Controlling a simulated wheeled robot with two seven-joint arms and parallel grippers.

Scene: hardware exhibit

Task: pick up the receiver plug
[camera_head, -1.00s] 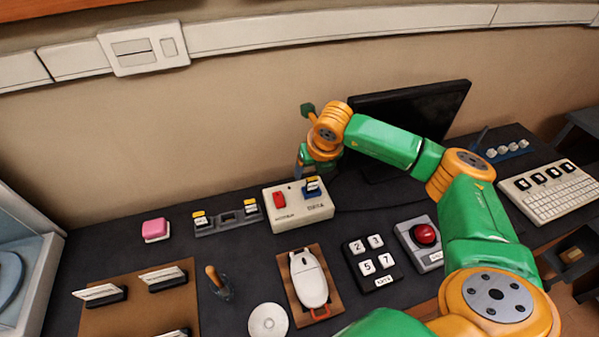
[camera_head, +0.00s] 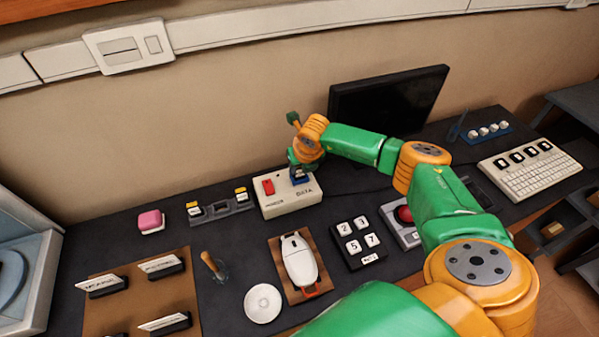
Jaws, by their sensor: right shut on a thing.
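The white box (camera_head: 290,199) marked DATA stands on the dark table near the wall, with a red switch (camera_head: 268,187) on its top. My right gripper (camera_head: 300,174) reaches down from above at the box's right side. It is shut on the receiver plug, a small blue piece (camera_head: 300,181) at the DATA socket. The gripper hides most of the plug. I cannot tell whether the plug is still seated in the socket. My left gripper is not in view.
Left of the box are a grey holder (camera_head: 220,209) with yellow-topped plugs and a pink block (camera_head: 151,220). In front lie a white mouse (camera_head: 299,258), a keypad (camera_head: 357,243) and a disc (camera_head: 263,303). A black monitor (camera_head: 390,105) stands behind my right arm.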

